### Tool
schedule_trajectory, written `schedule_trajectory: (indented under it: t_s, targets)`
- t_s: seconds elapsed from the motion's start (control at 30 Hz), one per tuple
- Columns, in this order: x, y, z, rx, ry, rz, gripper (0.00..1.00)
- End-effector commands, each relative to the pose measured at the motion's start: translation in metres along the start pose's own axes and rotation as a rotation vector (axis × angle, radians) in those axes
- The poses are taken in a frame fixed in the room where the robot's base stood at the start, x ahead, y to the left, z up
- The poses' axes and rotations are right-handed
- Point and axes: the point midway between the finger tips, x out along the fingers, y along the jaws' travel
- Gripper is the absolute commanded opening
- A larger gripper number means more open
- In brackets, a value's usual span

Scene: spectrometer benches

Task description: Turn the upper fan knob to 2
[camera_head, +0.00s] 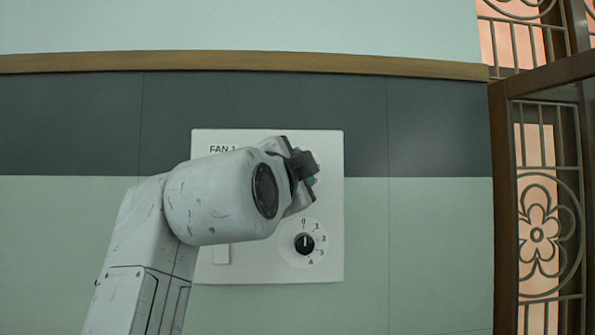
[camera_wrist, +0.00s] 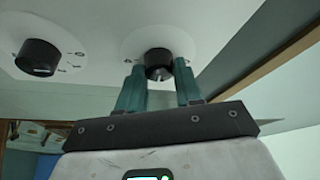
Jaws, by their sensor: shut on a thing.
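A white fan panel (camera_head: 328,270) labelled "FAN 1" is on the wall in the head view. The upper fan knob is hidden there behind my gripper (camera_head: 309,168), and only the right edge of its round dial (camera_head: 319,160) shows. In the wrist view the upper knob (camera_wrist: 157,57) is a black cylinder on a white dial. My gripper (camera_wrist: 158,70) has its two teal fingers at either side of this knob, shut on it. The knob's pointer and the number it points to cannot be read.
A lower black knob (camera_head: 305,243) with a 0 to 4 dial sits below, its white mark upward near 0; it also shows in the wrist view (camera_wrist: 38,57). A white switch (camera_head: 221,254) is at the panel's lower left. A brown-framed grille (camera_head: 540,190) stands at right.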

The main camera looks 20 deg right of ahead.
Motion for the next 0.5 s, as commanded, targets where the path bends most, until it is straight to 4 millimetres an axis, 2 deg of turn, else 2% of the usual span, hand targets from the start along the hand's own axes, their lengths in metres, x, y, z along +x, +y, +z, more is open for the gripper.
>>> schedule_trajectory:
  t_s: [0.47,0.5]
  targets:
    - [0.0002,0.0009,0.0007,0.012,-0.002,0.006,0.04]
    - [0.0002,0.0009,0.0007,0.012,-0.002,0.006,0.38]
